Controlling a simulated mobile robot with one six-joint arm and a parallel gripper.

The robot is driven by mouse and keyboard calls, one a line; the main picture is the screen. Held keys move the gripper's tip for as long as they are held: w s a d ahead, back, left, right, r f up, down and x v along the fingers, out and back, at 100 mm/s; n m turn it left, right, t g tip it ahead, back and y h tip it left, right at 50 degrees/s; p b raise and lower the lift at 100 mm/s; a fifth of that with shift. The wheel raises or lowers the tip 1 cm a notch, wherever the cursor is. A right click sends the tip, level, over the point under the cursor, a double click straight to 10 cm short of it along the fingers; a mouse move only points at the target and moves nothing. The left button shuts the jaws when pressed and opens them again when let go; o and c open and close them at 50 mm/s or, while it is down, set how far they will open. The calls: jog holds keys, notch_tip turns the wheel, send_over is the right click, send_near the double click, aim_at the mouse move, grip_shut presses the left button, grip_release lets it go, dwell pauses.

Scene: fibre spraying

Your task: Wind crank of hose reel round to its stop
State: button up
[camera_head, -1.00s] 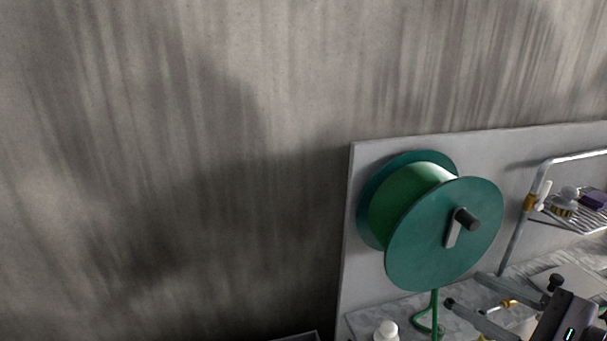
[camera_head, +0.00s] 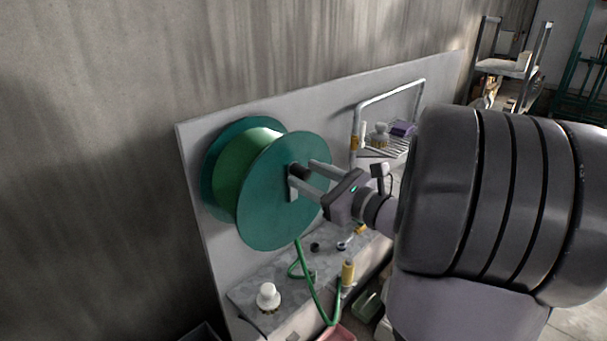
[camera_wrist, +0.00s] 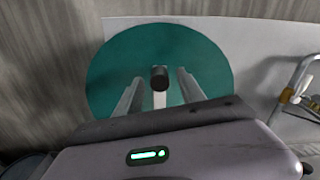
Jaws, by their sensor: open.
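The hose reel (camera_head: 272,205) is a green drum between two teal discs, mounted on a grey panel. Its crank is a short light arm (camera_head: 292,190) with a dark knob (camera_wrist: 159,77) on the front disc. In the wrist view the crank arm (camera_wrist: 160,99) hangs down from the knob. My gripper (camera_head: 302,174) is open, its two grey fingers reaching toward the disc. In the wrist view the fingers (camera_wrist: 158,92) stand on either side of the knob and crank arm, with a gap on both sides. The green hose (camera_head: 306,278) hangs below the reel.
A marble-look shelf (camera_head: 250,290) below the reel holds a white knob-like item (camera_head: 268,296) and a yellow-topped fitting (camera_head: 348,272). A grey wall fills the left.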

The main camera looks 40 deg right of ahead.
jog(key=shift+w+a, duration=0.1)
jog(key=shift+w, duration=0.7)
grip_shut()
dwell(0.9)
